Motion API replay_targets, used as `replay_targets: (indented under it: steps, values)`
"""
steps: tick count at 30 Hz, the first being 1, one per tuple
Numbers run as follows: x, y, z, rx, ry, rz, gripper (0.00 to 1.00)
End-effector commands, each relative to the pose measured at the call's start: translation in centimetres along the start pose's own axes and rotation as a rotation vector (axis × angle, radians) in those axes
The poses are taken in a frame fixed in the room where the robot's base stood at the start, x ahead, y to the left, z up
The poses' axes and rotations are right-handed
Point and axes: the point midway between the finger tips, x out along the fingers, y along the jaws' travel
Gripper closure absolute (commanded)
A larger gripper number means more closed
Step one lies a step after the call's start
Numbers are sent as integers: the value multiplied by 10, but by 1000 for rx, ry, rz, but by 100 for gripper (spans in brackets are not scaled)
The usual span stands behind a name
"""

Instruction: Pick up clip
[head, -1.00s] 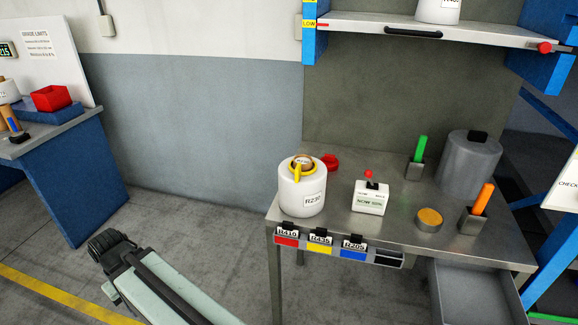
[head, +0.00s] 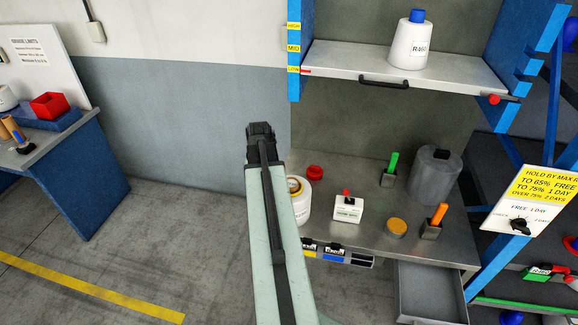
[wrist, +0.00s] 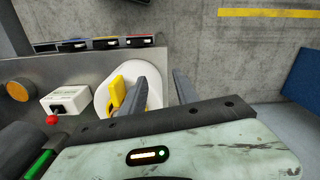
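The yellow clip (wrist: 117,92) sits on top of a white bobbin (wrist: 103,104) in the wrist view. In the head view the bobbin (head: 302,207) stands at the table's left end, partly hidden behind my arm, and only a sliver of the clip shows. In the wrist view the left finger overlaps the bobbin's edge beside the clip; the other finger is over the floor side. In the head view my gripper (head: 262,130) appears up and left of the bobbin.
The table (head: 370,232) also carries a red cap (head: 315,172), a white box with a red knob (head: 348,209), an orange disc (head: 397,228), green and orange handled tools and a grey cylinder (head: 436,178). A shelf (head: 440,75) hangs above. An open drawer (head: 432,295) juts out.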

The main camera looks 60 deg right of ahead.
Motion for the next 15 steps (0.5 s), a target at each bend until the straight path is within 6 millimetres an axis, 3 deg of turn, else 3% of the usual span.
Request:
replay_targets:
  steps: [1,3,6,11,15]
  values:
    - [-30,29,-10,62,0,-1,64]
    - [-40,57,-16,123,0,-1,64]
    - [-47,80,-20,174,0,-1,64]
    - [-43,87,-21,189,0,-1,64]
    - [-26,87,-21,188,0,0,64]
